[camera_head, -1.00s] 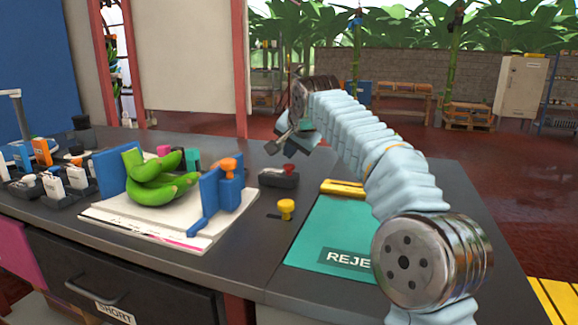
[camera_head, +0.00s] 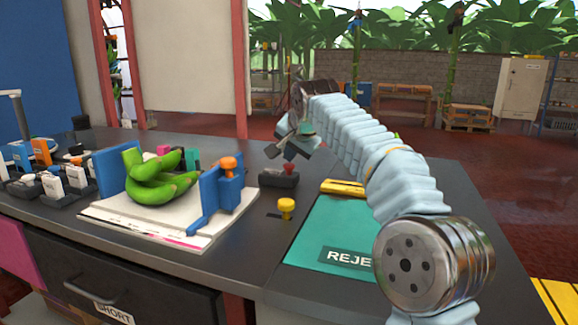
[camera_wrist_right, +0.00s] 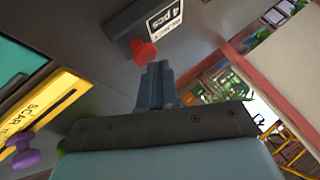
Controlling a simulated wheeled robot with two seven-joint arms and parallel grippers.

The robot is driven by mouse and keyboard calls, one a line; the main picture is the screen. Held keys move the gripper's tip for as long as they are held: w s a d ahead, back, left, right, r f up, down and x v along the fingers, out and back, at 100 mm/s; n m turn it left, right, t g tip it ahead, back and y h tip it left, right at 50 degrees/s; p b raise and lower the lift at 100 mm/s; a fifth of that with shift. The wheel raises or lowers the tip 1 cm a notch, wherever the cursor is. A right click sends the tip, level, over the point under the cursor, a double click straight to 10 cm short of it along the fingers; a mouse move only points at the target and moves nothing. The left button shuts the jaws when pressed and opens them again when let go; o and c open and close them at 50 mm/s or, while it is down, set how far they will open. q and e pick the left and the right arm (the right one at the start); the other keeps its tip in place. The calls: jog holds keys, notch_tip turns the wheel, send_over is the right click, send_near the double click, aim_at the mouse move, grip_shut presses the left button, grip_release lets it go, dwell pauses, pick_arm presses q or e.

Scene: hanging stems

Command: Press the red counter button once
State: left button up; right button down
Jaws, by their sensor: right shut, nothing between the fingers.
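The red button (camera_head: 289,168) sits on top of a small dark counter box (camera_head: 278,180) on the grey table. In the right wrist view the red button (camera_wrist_right: 145,53) stands out from the dark counter box (camera_wrist_right: 128,22), which bears a "4 pcs" label. My right gripper (camera_head: 272,151) is shut and empty. In the head view it shows just above and left of the button. In the wrist view its fingertips (camera_wrist_right: 157,68) are close beside the button; I see no clear contact. My left gripper is not in view.
Green bananas (camera_head: 155,185) lie on a white board between blue holders, left of the counter. A yellow knob (camera_head: 286,206) is in front of it. A yellow gauge (camera_head: 343,188) and a green reject mat (camera_head: 315,235) lie to the right.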

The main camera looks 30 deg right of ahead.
aim_at(291, 166)
jog(key=shift+f+b, duration=0.35)
jog(key=shift+f, duration=0.2)
jog(key=shift+r, duration=0.15)
dwell(0.5)
jog(key=shift+r+p, duration=0.85)
jog(key=shift+p, duration=0.15)
notch_tip(291, 166, up, 3)
jog(key=p, duration=0.3)
jog(key=shift+r, duration=1)
jog(key=shift+f, duration=0.1)
